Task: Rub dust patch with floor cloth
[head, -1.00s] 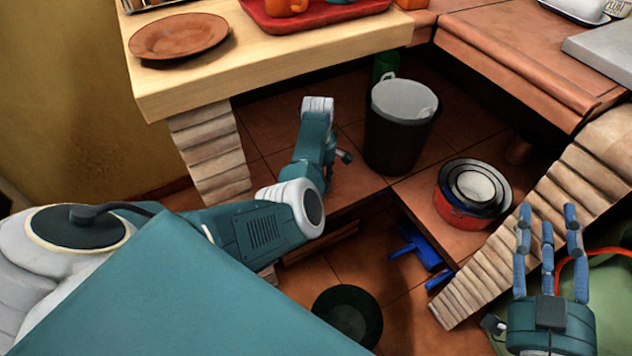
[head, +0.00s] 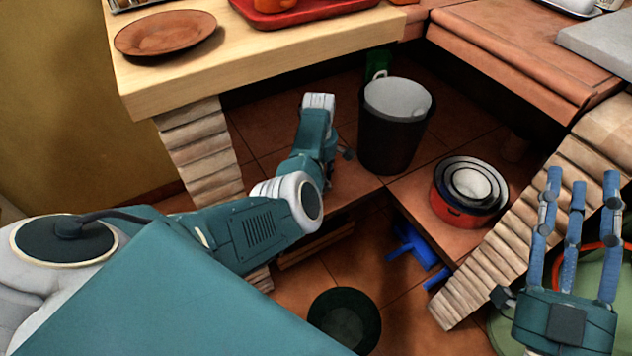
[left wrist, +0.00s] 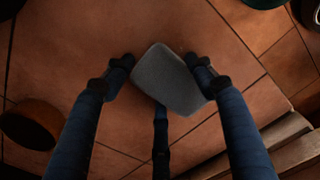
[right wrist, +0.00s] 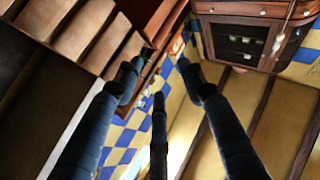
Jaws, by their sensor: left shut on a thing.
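My left gripper (left wrist: 160,84) is shut on a grey cloth (left wrist: 172,78) with rounded corners, seen in the left wrist view. The cloth is between the fingertips, over the reddish tiled floor (left wrist: 75,50); I cannot tell whether it touches the tiles. In the head view my left arm reaches in under the counter, and its fingers and the cloth are hidden. I cannot make out a clear dust patch in any view. My right gripper (head: 577,190) is open and empty at the right, its fingers pointing up beside the sloping brick support.
A black bin (head: 392,135), a stack of pots (head: 462,205) and a dark round bucket (head: 343,318) are near my left arm. Blue objects (head: 415,248) lie below the ledge. A brown pot (left wrist: 32,122) stands left of the cloth.

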